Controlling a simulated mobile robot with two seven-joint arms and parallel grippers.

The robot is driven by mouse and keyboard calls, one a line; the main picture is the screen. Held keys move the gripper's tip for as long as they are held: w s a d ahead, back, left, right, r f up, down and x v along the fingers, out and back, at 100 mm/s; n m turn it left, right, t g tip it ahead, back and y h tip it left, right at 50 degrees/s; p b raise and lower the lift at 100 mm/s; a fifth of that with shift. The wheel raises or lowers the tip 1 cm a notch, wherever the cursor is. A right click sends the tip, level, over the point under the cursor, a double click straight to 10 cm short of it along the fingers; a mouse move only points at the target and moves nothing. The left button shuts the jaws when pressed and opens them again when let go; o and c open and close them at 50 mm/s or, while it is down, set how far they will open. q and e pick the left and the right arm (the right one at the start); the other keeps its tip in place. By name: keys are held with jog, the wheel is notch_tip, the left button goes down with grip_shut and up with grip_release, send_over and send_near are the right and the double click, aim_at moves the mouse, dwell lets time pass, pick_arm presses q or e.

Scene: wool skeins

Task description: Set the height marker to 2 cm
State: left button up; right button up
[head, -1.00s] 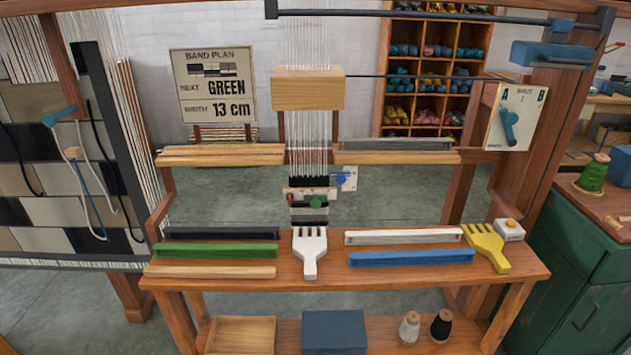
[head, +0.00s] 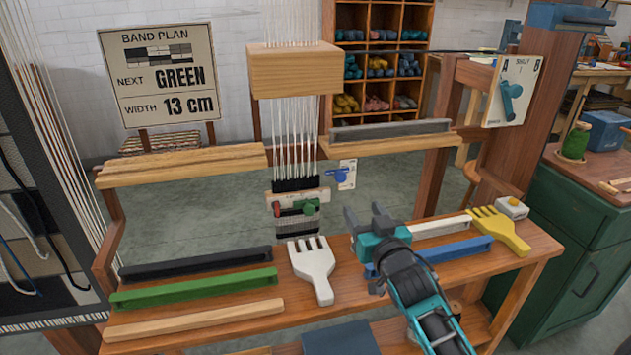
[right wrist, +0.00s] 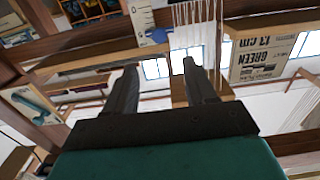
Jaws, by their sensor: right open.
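The height marker is a small blue slider (head: 336,174) on a white scale card (head: 348,172), right of the hanging warp threads. Its reading is too small to make out. In the right wrist view, the card (right wrist: 141,18) and the blue marker (right wrist: 158,36) show near the top, beyond my fingers. My right gripper (head: 364,212) is open and empty, its fingers pointing up and away over the bench. It is below and slightly right of the card, apart from it. In the right wrist view the open fingers (right wrist: 160,66) have nothing between them. My left gripper is not in view.
A holder with red and green clips (head: 297,207) hangs just left of the card. A white comb (head: 313,268), green bar (head: 195,288), blue bar (head: 455,250) and yellow comb (head: 500,230) lie on the bench. A wooden beam (head: 395,143) crosses above the card.

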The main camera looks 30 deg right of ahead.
aim_at(342, 178)
jog(key=b+x, duration=0.2)
jog(key=x, duration=1)
jog(key=shift+d, duration=0.1)
jog(key=shift+w+d, duration=0.1)
jog(key=shift+w, duration=0.35)
jog(key=shift+c, duration=0.2)
grip_shut()
